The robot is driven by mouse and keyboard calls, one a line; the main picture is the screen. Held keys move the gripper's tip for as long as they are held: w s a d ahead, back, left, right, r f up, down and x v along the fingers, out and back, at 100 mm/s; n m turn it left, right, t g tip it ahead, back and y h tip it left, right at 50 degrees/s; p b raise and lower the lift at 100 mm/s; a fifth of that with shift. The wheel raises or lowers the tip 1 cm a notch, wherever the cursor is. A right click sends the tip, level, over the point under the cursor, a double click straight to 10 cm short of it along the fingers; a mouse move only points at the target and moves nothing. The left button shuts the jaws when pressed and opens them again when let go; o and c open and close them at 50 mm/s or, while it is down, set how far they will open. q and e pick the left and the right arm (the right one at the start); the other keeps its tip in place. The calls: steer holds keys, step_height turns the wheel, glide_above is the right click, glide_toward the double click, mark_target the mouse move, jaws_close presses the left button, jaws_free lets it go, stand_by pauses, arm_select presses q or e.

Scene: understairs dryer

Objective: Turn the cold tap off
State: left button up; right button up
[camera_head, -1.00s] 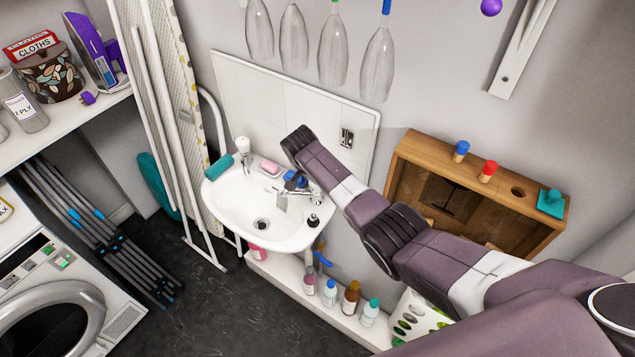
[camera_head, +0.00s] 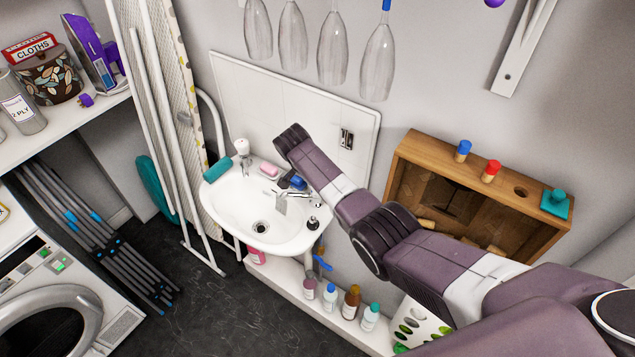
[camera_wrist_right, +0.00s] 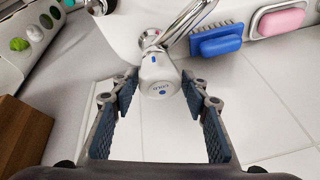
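The cold tap (camera_wrist_right: 160,82) shows in the right wrist view as a rounded white and chrome knob with a blue mark and lettering on its end. My right gripper (camera_wrist_right: 158,88) is open, with one finger pad on each side of the knob. Narrow gaps seem to show beside it; contact is not clear. The chrome spout (camera_wrist_right: 185,20) runs up and right from the tap. In the head view the spout (camera_head: 281,201) reaches over the white basin (camera_head: 232,213). My right arm crosses in front and hides the right gripper there. My left gripper is not in view.
A blue brush or sponge (camera_wrist_right: 216,39) and pink soap (camera_wrist_right: 281,21) lie close to the tap. White tiles (camera_wrist_right: 265,115) are behind. A wooden cabinet (camera_head: 405,160) stands right of the basin, and bottles (camera_head: 351,301) line a low ledge below.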

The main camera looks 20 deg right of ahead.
steer(key=v, duration=1.2)
stand_by(0.5)
